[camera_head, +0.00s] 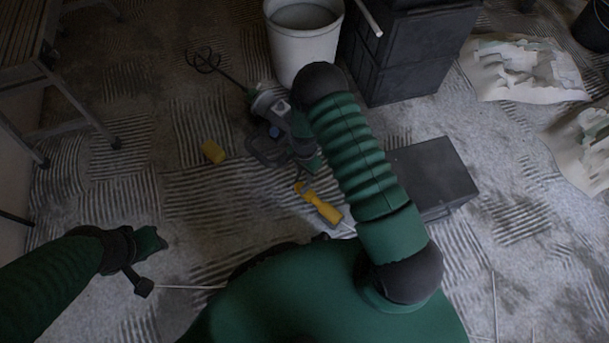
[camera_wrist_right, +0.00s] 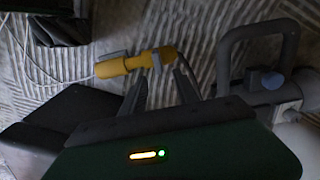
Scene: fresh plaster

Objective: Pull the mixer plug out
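The mixer (camera_head: 272,108) lies on the floor near the middle of the head view, its whisk pointing up-left. In the right wrist view its looped handle (camera_wrist_right: 256,50) is on the right. A yellow plug and socket (camera_head: 326,211) lie on the floor below it, and show in the wrist view (camera_wrist_right: 122,65) apparently joined, with grey bands. My right gripper (camera_wrist_right: 160,80) is open and empty, its fingertips just short of the yellow connector. In the head view my right arm partly hides it. My left gripper (camera_head: 142,270) is at lower left, away from the plug; its fingers are unclear.
A dark box (camera_head: 432,172) stands right of the plug. A white bucket (camera_head: 303,45) and black crates (camera_head: 405,50) stand behind the mixer. A trestle (camera_head: 75,95) is at far left. Floor left of the sponge is clear.

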